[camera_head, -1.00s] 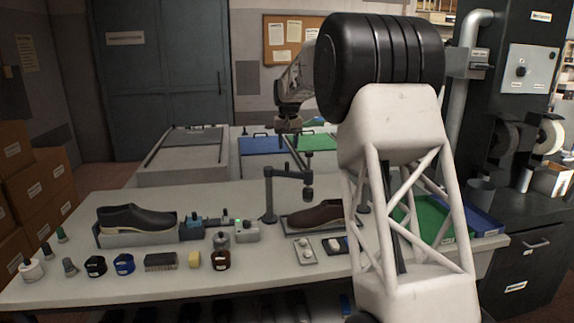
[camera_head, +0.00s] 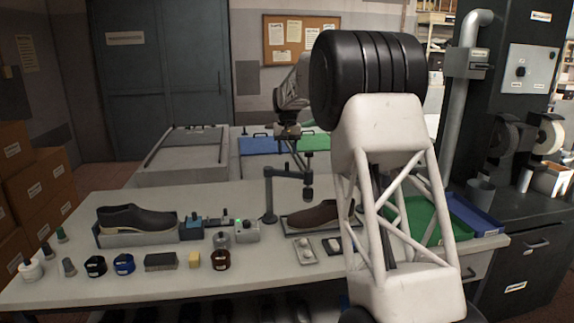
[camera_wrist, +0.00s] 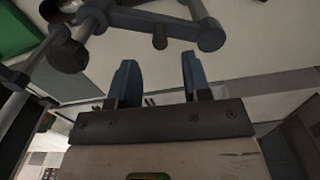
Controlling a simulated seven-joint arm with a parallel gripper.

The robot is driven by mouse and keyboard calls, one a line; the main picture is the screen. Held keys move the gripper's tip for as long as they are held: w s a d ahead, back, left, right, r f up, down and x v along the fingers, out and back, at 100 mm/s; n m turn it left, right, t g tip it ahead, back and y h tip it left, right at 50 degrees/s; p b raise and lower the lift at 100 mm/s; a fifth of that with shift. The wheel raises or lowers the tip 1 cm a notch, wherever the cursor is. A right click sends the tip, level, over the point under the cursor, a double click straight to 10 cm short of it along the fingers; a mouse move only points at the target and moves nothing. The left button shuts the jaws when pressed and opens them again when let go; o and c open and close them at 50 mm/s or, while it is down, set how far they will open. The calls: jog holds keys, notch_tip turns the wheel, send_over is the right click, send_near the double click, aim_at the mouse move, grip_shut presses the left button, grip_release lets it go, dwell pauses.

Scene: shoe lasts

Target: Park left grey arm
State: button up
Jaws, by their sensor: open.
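The left grey arm (camera_head: 289,172) stands on the bench on a dark post. Its jointed bar reaches right, and its end knob hangs above the brown shoe (camera_head: 320,214). A grey jointed arm (camera_wrist: 165,22) also crosses the top of the wrist view; I cannot tell whether it is the left one. My gripper (camera_wrist: 160,82) is open, with two blue fingers apart and nothing between them. In the head view it is beyond and above the left grey arm, its fingertips hard to make out.
A black shoe (camera_head: 137,219) sits on a grey stand at the left. Green (camera_head: 425,222) and blue (camera_head: 472,215) trays are at the right. My arm hides part of the bench's right side.

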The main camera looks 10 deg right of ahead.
aim_at(287, 163)
jog(key=shift+f, duration=2.95)
grip_shut()
